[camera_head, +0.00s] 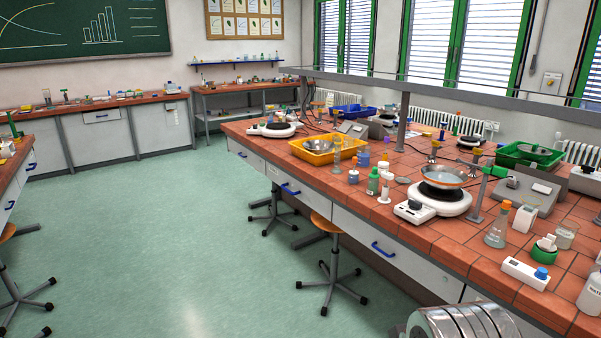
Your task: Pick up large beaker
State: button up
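A clear glass beaker (565,236) stands upright on the tiled bench (455,238) near the right edge of the view. It is the only beaker I can make out clearly, and I cannot tell whether it is the large one. A green-and-white item (544,250) stands just to its left. My gripper is not in view.
A conical flask (497,228) with an orange stopper, a white device with a blue knob (525,272) and a white bottle (592,294) stand nearby. Stools (328,226) stand along the bench. The green floor (170,250) is open.

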aim_at(363, 155)
jog(key=z, duration=0.05)
jog(key=i, duration=3.2)
jog(key=u, duration=0.05)
